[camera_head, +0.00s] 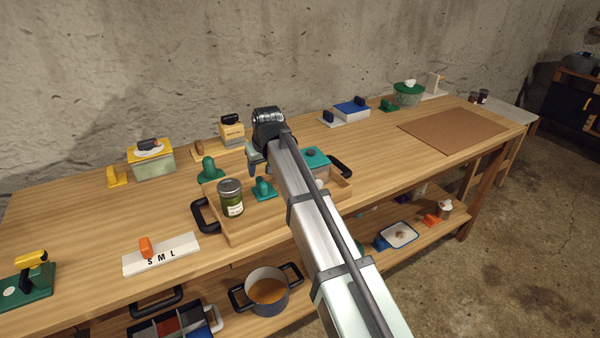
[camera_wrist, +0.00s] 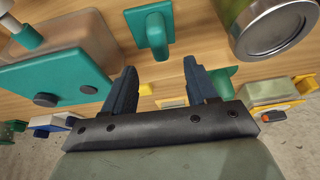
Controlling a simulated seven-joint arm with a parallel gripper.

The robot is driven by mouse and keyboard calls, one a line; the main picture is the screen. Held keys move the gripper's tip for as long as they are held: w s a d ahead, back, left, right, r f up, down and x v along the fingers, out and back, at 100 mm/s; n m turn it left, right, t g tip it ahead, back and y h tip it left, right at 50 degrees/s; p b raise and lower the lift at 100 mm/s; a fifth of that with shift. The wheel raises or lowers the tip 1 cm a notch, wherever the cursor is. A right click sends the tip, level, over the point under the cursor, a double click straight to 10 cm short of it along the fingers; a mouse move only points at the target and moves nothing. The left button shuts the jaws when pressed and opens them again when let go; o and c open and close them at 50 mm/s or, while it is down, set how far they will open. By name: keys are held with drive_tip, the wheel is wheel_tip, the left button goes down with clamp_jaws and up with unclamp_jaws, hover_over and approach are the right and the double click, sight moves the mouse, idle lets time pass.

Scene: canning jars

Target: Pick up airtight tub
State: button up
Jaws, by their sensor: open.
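Several lidded containers stand on the bench, and I cannot tell for certain which is called the airtight tub. One with a flat teal lid (camera_head: 316,158) sits in the wooden tray, partly hidden behind my arm; its lid fills the left of the wrist view (camera_wrist: 60,92). A clear box with a yellow-edged lid (camera_head: 152,160) stands at the back left. A blue-lidded box (camera_head: 351,111) and a round green-lidded tub (camera_head: 408,95) stand further right.
The wooden tray (camera_head: 238,239) also holds a jar of green contents (camera_head: 231,198) and a teal handled piece (camera_head: 264,188). A green knobbed piece (camera_head: 210,170) and a yellow-trimmed box (camera_head: 231,132) stand behind it. A brown mat (camera_head: 453,131) lies clear at right.

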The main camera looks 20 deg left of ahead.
sight(261, 181)
drive_tip(key=shift+s+d+x, duration=0.1)
drive_tip(key=shift+s+x, duration=0.05)
drive_tip(key=shift+x, duration=1.75)
drive_tip(key=shift+s+d+x, duration=0.1)
drive_tip(key=shift+s+x, duration=0.05)
drive_tip(key=shift+x, duration=1.75)
drive_tip(key=shift+f, duration=0.15)
clamp_jaws()
